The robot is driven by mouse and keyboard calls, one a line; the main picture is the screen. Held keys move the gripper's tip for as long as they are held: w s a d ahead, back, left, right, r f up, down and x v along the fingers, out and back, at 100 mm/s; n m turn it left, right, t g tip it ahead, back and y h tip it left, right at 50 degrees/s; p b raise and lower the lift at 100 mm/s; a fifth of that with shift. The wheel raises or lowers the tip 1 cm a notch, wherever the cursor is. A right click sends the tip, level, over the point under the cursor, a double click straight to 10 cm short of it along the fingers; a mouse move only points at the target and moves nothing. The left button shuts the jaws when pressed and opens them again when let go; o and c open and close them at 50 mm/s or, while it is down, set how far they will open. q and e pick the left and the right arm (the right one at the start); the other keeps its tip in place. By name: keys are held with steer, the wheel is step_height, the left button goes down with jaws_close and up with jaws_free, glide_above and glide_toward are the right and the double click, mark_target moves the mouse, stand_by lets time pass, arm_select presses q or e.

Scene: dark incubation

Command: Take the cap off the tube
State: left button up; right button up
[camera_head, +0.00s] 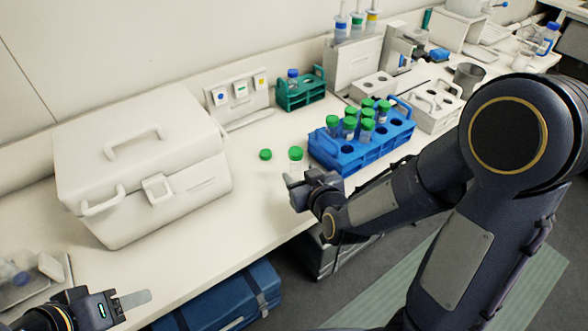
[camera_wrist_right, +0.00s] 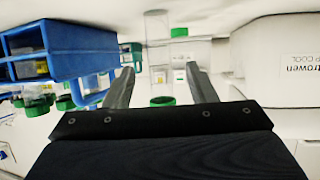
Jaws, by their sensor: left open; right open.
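A clear tube with a green cap (camera_head: 296,154) stands upright on the white bench, left of the blue rack. In the right wrist view, which looks upside down, the tube's green cap (camera_wrist_right: 162,101) shows between the finger lines. My right gripper (camera_head: 298,179) is open, close in front of the tube; contact cannot be told. Its spread fingers (camera_wrist_right: 159,75) hold nothing. A separate green cap (camera_head: 265,155) lies on the bench left of the tube, and also shows in the wrist view (camera_wrist_right: 179,32). My left gripper (camera_head: 132,299) is open and empty at the lower left, far from the tube.
A blue rack (camera_head: 345,161) with several green-capped tubes stands right of the tube. A white cooler box (camera_head: 140,165) stands at the left. A green rack (camera_head: 301,94) with a blue-capped bottle is behind.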

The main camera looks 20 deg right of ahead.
mark_target(298, 172)
steer(key=x, duration=0.4)
steer(key=shift+w+f, duration=0.15)
steer(key=shift+f, duration=0.1)
jaws_close()
steer(key=shift+r, duration=0.15)
